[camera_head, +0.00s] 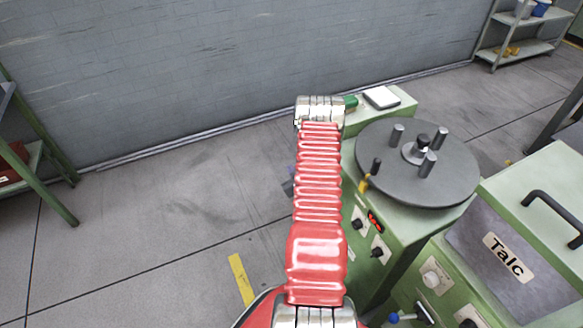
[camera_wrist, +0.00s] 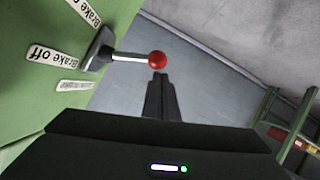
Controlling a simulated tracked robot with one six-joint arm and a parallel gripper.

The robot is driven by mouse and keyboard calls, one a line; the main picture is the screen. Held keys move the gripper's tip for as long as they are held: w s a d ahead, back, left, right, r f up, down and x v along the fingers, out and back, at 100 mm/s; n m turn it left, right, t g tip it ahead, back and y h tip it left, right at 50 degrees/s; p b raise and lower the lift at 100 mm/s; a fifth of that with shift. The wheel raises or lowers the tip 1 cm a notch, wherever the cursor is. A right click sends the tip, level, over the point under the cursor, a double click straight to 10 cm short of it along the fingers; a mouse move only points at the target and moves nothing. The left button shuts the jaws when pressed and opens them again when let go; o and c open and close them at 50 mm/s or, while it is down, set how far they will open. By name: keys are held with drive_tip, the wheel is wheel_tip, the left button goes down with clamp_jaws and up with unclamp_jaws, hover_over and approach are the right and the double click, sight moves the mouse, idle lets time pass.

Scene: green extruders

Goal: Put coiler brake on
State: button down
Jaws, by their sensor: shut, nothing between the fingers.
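The coiler (camera_head: 400,225) is a green cabinet with a grey disc (camera_head: 375,150) on top, right of my arm in the head view. In the wrist view, the brake lever (camera_wrist: 130,56) is a metal rod with a red ball knob (camera_wrist: 157,59), standing out from the green panel (camera_wrist: 40,105). Its dark base lies beside the "Brake off" label (camera_wrist: 52,55). Another label (camera_wrist: 85,10), reading "Brake o" and cut off, is above. My gripper (camera_wrist: 160,78) is shut and empty, its tips just below the knob in the picture; contact is unclear. The head view hides the lever and gripper.
A green "Talc" box (camera_head: 515,250) stands at the right, close to the coiler. A grey wall (camera_head: 220,60) is behind. Open floor (camera_head: 170,210) lies left of my arm. Shelves stand at the far left and back right.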

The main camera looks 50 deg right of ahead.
drive_tip(key=shift+f, duration=0.3)
drive_tip(key=shift+a+f, duration=0.15)
drive_tip(key=shift+f, duration=0.1)
drive_tip(key=shift+r, duration=0.1)
drive_tip(key=s+a+r, duration=0.5)
drive_tip(key=a+r, duration=0.2)
drive_tip(key=shift+a, duration=0.25)
idle(0.6)
idle(0.5)
